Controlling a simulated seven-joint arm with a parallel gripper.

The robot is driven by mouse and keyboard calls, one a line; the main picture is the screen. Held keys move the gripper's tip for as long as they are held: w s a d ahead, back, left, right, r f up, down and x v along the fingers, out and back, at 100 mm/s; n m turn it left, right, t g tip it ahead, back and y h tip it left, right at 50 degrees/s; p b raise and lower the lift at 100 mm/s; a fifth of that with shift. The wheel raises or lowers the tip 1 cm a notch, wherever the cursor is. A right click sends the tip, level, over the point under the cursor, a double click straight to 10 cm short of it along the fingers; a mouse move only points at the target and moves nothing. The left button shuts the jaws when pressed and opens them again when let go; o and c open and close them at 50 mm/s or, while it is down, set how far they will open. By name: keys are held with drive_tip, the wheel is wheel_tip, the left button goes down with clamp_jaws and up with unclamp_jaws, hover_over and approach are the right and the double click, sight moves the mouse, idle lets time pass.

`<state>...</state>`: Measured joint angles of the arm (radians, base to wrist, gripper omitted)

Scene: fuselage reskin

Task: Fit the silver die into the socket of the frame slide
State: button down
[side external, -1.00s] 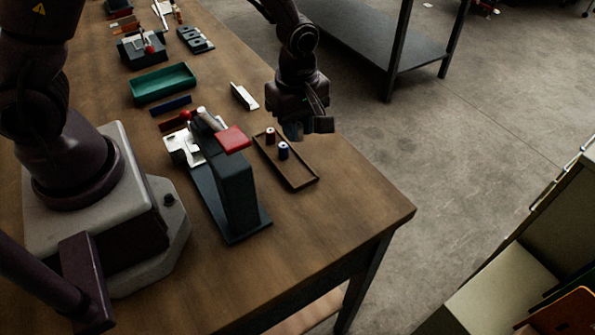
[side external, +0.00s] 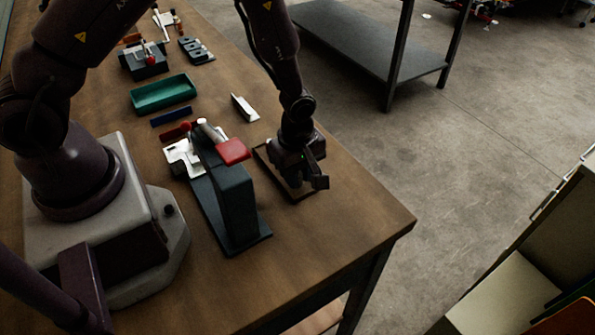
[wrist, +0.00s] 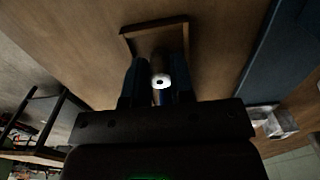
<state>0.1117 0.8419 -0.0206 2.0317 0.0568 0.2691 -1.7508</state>
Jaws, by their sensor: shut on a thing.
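My gripper (side external: 297,187) is down at the brown tray (side external: 261,158), fingers inside its outline. In the wrist view its two fingers (wrist: 158,88) are shut on a small die (wrist: 160,81) with a pale silver ring top, a dark central hole and blue below. In the side view the gripper hides the die. The second, red-banded die cannot be made out now. The dark press-like frame (side external: 236,205) stands left of the gripper, with a red pad (side external: 233,151) and a silver block (side external: 182,157), perhaps the slide; its socket cannot be made out.
A green tray (side external: 162,94), a blue bar (side external: 171,111) and a white angled piece (side external: 245,107) lie farther back on the wooden table. More fixtures (side external: 143,62) stand beyond. The table's right edge is near the brown tray; its front right corner is clear.

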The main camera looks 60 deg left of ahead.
drive_tip(key=c, duration=1)
unclamp_jaws()
drive_tip(key=shift+f, duration=0.2)
drive_tip(key=s+a+r+m+t, duration=0.15)
drive_tip(key=r+m, duration=0.25)
drive_tip(key=r, duration=0.9)
drive_tip(key=s+a+r+m+t, duration=0.1)
drive_tip(key=s+r+m, duration=0.2)
drive_tip(key=r, duration=1)
drive_tip(key=s+r+m+t, duration=0.1)
drive_tip(key=s+r+m, duration=0.1)
drive_tip(key=s+m, duration=0.1)
drive_tip(key=s+a+r+m+t, duration=0.1)
drive_tip(key=s+r+m, duration=0.2)
drive_tip(key=s+r+m+t, duration=0.1)
drive_tip(key=s+r+m, duration=0.1)
drive_tip(key=s+m, duration=0.1)
drive_tip(key=shift+s+a+r+m, duration=0.15)
drive_tip(key=shift+a+r+m, duration=0.1)
drive_tip(key=shift+a+m, duration=0.15)
drive_tip(key=shift+o, duration=0.6)
drive_tip(key=shift+s+a+r+m, duration=0.1)
drive_tip(key=shift+s+r+m, duration=0.05)
drive_tip(key=shift+s+m, duration=0.45)
